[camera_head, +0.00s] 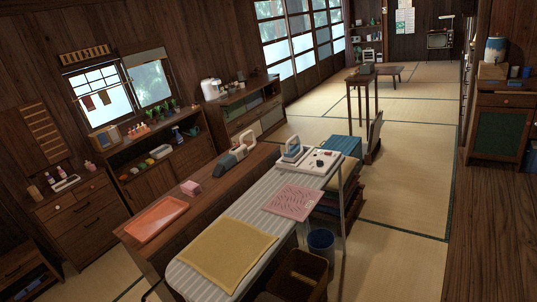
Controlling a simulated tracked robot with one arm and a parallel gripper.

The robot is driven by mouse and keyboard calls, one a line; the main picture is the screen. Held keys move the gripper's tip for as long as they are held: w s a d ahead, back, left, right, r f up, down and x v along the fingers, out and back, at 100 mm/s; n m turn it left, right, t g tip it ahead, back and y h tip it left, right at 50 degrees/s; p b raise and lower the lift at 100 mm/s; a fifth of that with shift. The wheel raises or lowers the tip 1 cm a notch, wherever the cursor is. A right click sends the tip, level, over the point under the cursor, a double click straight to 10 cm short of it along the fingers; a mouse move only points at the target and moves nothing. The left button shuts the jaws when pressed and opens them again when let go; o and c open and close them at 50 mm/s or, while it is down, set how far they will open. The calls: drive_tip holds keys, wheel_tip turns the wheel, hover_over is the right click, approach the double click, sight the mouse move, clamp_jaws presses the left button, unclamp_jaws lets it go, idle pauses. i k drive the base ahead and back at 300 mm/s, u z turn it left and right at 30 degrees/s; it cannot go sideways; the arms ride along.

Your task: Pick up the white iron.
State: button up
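A white iron with blue-grey parts (292,151) stands at the far end of the striped ironing board (213,231), on a pale tray-like rest (311,168). A larger white and teal appliance (237,146) sits on the long wooden bench to its left; I cannot tell exactly what it is. My gripper is not in view, so its state and its distance from the iron do not show.
A yellow cloth (228,253) and a pink patterned cloth (292,202) lie on the board. An orange tray (157,219) and a pink box (190,188) are on the bench. A blue bin (321,241) and a brown basket (299,276) stand beside the board. Tatami at right is clear.

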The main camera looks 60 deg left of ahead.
sight(292, 154)
drive_tip(key=u, duration=2)
drive_tip(key=k, duration=0.3)
drive_tip(key=z, duration=1.2)
drive_tip(key=i, duration=1.25)
drive_tip(key=z, duration=0.5)
drive_tip(key=i, duration=2.55)
drive_tip(key=u, duration=0.45)
